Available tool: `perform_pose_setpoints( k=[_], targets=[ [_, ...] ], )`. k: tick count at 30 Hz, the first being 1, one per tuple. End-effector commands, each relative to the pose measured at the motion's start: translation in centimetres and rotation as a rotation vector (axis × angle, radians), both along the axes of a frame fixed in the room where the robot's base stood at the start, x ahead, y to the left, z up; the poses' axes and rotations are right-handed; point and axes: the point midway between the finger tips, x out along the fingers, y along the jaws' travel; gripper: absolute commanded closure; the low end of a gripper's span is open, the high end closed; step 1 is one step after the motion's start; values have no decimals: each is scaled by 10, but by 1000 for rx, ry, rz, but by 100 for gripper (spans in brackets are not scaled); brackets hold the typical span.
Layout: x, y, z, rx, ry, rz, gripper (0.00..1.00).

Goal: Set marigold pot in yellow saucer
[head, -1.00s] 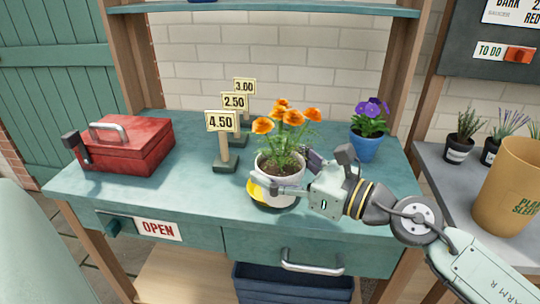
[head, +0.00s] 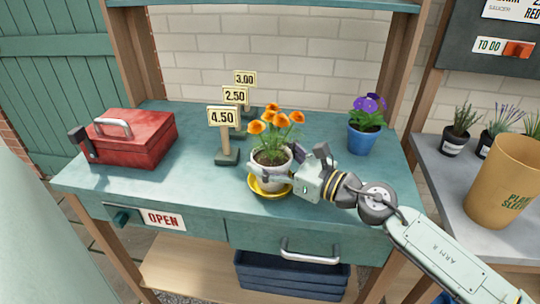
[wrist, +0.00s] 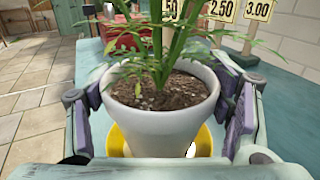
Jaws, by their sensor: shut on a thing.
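The marigold pot (head: 271,172) is white, with orange flowers and green leaves, and stands upright at the front middle of the bench. My gripper (head: 277,176) is shut on it, with a finger on each side, also seen in the wrist view (wrist: 163,110). The yellow saucer (head: 266,192) is directly below the pot, its rim showing around the pot's base. In the wrist view the saucer (wrist: 203,140) shows behind and beneath the pot. Whether the pot's base touches the saucer is hidden.
A red toolbox (head: 131,138) is at the left of the teal bench (head: 190,195). Price signs (head: 223,118) stand just behind and left of the pot. A blue pot of purple flowers (head: 363,137) stands at the back right.

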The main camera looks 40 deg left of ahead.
Motion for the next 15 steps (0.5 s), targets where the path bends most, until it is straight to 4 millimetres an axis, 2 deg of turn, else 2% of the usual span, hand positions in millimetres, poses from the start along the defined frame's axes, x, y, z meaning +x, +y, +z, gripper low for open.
perform_pose_setpoints(
  k=[11, 12, 15],
  targets=[
    [0, 0, -7, 1, 0, 0, 72],
    [0, 0, -7, 0, 1, 1, 26],
    [0, 0, -6, 0, 1, 1, 19]
  ],
)
